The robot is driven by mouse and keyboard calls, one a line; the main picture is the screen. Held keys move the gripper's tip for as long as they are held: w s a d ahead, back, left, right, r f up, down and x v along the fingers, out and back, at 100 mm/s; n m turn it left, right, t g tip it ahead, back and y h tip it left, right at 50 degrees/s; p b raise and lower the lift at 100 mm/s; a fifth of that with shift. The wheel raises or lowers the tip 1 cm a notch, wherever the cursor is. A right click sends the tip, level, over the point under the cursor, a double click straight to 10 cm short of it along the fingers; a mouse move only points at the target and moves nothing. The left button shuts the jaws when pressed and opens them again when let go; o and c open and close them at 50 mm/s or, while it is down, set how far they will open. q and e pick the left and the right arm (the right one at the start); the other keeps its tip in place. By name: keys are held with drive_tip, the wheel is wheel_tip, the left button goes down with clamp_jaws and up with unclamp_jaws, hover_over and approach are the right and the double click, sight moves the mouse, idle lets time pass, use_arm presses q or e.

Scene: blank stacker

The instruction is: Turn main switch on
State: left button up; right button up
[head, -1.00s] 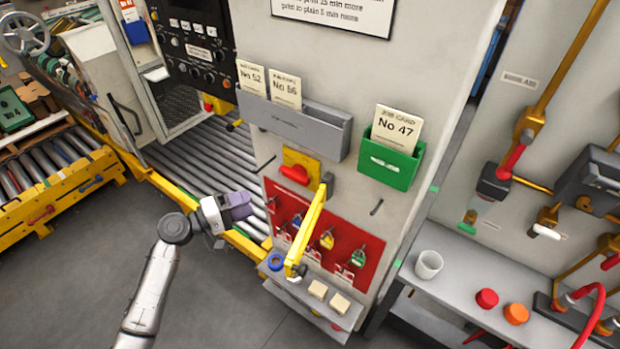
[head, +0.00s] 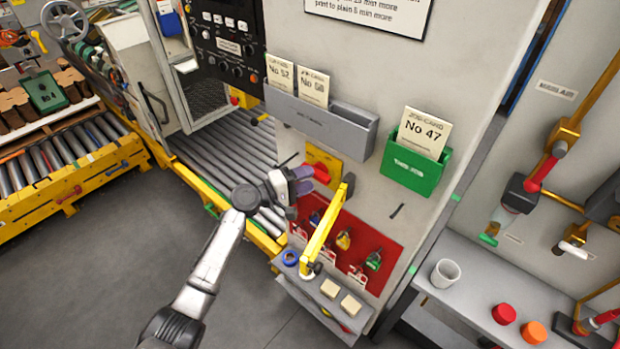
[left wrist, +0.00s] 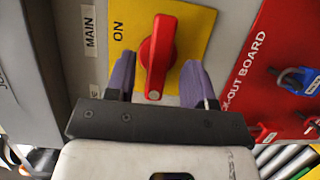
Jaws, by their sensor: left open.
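The main switch is a red rotary handle (left wrist: 156,58) on a yellow plate (left wrist: 196,20), beside a "MAIN" label (left wrist: 89,40) and the word "ON". The handle lies crosswise to the lettering. In the head view the red handle (head: 322,173) is partly covered by my left gripper (head: 304,181), which is at the yellow plate (head: 322,158). In the left wrist view my left gripper (left wrist: 158,82) is open, its purple fingers on either side of the handle with gaps. Whether the fingertips touch the plate cannot be told. My right gripper is not in view.
A yellow bar (head: 323,232) sticks out just right of the gripper. Below is a red lock-out board (head: 384,238) with padlocks and a small shelf (head: 300,284). A grey card holder (head: 322,124) and a green one (head: 410,165) sit above. A roller conveyor (head: 225,140) lies left.

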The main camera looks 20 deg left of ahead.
use_arm(q)
drive_tip(key=shift+w+d, duration=0.5)
drive_tip(key=shift+c, duration=0.4)
clamp_jaws()
